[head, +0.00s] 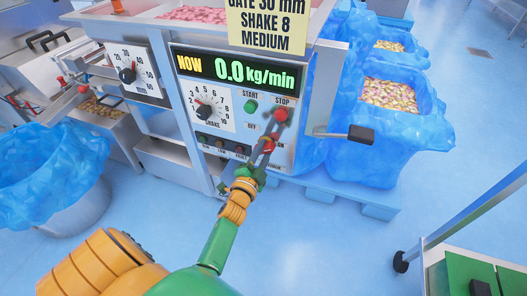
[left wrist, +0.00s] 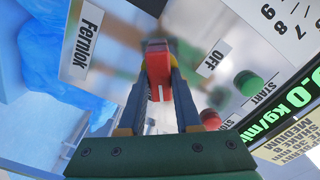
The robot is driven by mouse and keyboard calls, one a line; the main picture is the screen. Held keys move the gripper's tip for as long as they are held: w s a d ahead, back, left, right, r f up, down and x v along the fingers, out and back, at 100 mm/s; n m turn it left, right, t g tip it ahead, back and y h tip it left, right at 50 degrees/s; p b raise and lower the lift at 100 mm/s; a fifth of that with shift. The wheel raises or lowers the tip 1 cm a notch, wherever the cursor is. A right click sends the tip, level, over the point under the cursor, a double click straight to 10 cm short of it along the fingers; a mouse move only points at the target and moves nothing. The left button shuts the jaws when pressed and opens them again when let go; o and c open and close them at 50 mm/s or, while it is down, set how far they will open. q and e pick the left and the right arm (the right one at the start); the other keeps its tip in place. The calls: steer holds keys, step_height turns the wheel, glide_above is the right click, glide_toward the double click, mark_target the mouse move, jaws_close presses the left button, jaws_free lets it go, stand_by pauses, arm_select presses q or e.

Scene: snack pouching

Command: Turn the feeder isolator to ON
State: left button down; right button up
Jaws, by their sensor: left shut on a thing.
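The feeder isolator is a red handle (head: 269,146) on the lower right of the machine's control panel (head: 226,112). The handle also shows in the left wrist view (left wrist: 158,66), with a white line on its end. My left gripper (head: 266,148) reaches up to it from below, and its two fingers are closed on the handle's sides. An OFF label (left wrist: 210,58) is beside the handle, and the ON label (head: 279,145) is partly hidden in the head view. My right gripper is not in view.
The green START button (head: 251,106) and red STOP button (head: 281,115) sit just above the isolator. The shake dial (head: 205,110) is to the left. A black-ended lever (head: 358,133) sticks out at the right. Blue-lined bins (head: 390,130) stand beyond.

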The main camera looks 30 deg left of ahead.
arm_select(q)
steer(key=shift+f, duration=0.15)
steer(key=c, duration=0.6)
jaws_free()
steer(key=p+v, duration=0.1)
steer(key=v, duration=0.6)
steer(key=shift+s, duration=0.1)
